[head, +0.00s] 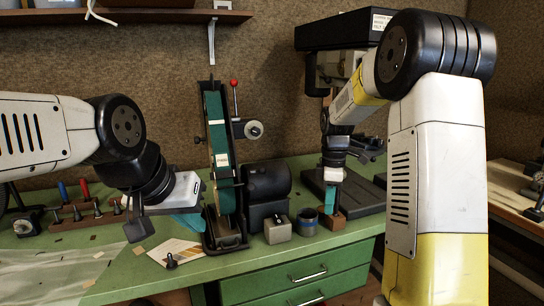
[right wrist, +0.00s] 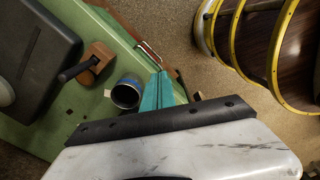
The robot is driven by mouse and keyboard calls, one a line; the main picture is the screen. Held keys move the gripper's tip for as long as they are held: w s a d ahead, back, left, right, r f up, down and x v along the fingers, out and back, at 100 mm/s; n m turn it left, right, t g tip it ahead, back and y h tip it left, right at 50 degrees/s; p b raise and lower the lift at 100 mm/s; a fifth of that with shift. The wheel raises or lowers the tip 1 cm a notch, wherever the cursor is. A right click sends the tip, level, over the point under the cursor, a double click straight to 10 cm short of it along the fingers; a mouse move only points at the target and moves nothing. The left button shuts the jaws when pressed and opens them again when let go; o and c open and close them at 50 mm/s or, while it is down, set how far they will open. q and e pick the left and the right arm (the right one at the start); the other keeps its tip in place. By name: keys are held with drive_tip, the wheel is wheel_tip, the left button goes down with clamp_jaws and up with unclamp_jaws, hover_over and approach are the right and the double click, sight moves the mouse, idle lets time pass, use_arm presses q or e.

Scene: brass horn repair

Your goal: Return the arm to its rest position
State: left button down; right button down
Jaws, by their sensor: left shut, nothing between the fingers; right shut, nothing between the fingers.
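My right arm (head: 435,170) comes in from the right of the head view and bends down over the green bench. Its gripper (head: 331,208) has teal fingers pointing down near the bench's front edge, in front of a brown wooden block. In the right wrist view the teal fingers (right wrist: 163,88) are together and empty, beside a dark can (right wrist: 126,93). I cannot tell whether they touch anything. My left arm (head: 60,130) reaches in from the left. Its gripper (head: 190,224) hangs low over the bench, left of the belt sander, fingers partly hidden and nothing seen in them.
The belt sander (head: 219,150) stands mid-bench with a red-knobbed lever. A drill press (head: 340,35) stands behind my right arm. A tool rack (head: 85,212) is at left. Drawers (head: 300,280) are below.

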drive_tip(key=s+a+r+m+t, duration=0.1)
drive_tip(key=s+r+m+t, duration=0.1)
drive_tip(key=s+m, duration=0.3)
drive_tip(key=s+r+m+t+y, duration=0.1)
drive_tip(key=s+r+m, duration=0.4)
drive_tip(key=s, duration=0.6)
drive_tip(key=s+a+r+m+t+y, duration=0.1)
drive_tip(key=s+r+m+t, duration=0.2)
drive_tip(key=s, duration=0.4)
drive_tip(key=shift+s+a+r+m, duration=0.4)
drive_tip(key=shift+r+m, duration=0.15)
drive_tip(key=shift+m, duration=0.55)
